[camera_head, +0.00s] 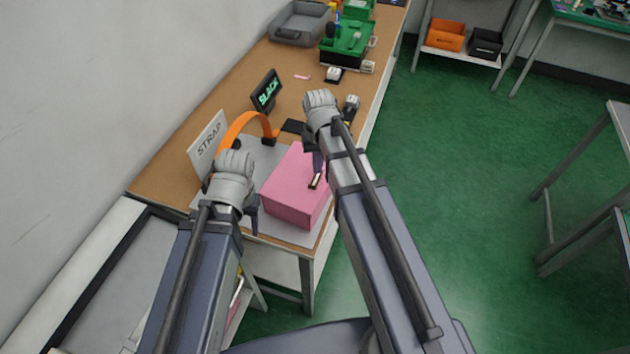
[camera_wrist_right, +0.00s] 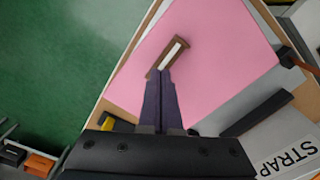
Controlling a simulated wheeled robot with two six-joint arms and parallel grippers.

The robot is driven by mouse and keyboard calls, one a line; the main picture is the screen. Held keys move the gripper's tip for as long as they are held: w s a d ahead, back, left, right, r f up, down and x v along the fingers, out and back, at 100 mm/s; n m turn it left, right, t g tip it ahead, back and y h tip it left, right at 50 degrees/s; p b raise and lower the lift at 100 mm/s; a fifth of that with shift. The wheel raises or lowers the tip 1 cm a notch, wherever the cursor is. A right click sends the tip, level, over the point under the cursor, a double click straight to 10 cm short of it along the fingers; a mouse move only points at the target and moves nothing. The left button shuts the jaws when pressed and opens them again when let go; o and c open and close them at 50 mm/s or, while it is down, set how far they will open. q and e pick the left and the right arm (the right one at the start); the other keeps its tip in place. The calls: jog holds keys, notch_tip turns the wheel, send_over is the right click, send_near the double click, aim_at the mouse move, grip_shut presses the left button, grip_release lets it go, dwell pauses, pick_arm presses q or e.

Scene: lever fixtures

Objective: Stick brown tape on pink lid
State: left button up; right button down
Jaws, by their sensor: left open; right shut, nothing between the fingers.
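The pink lid (camera_head: 290,183) is the flat top of a pink box on the near end of the bench; it also fills much of the right wrist view (camera_wrist_right: 215,50). The brown tape (camera_wrist_right: 167,57) is a short brown strip with a pale middle, lying on or just above the lid; in the head view it shows small (camera_head: 315,182). My right gripper (camera_wrist_right: 160,76) is shut, with its fingertips at one end of the tape, pressing or nearly touching it. My left gripper (camera_head: 252,210) is open at the left side of the box, its fingers partly hidden.
An orange strap (camera_head: 241,122) arches up behind the box, beside a white STRAP sign (camera_head: 208,142). A green machine (camera_head: 345,45) and a grey tray (camera_head: 300,22) are at the far end.

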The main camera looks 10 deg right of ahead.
aim_at(318, 176)
jog(key=shift+f+b, duration=0.9)
jog(key=shift+r, duration=0.2)
dwell(0.6)
notch_tip(318, 176, up, 7)
jog(key=p, duration=0.7)
jog(key=shift+f, duration=0.1)
jog(key=s+a+f+n+h+b, duration=0.1)
jog(key=s+a+n, duration=0.3)
jog(key=s+a, duration=0.6)
jog(key=s, duration=0.4)
jog(key=shift+s+a+f+n+b, duration=0.2)
jog(key=shift+a+f+n+b, duration=0.1)
jog(key=shift+f+b, duration=0.1)
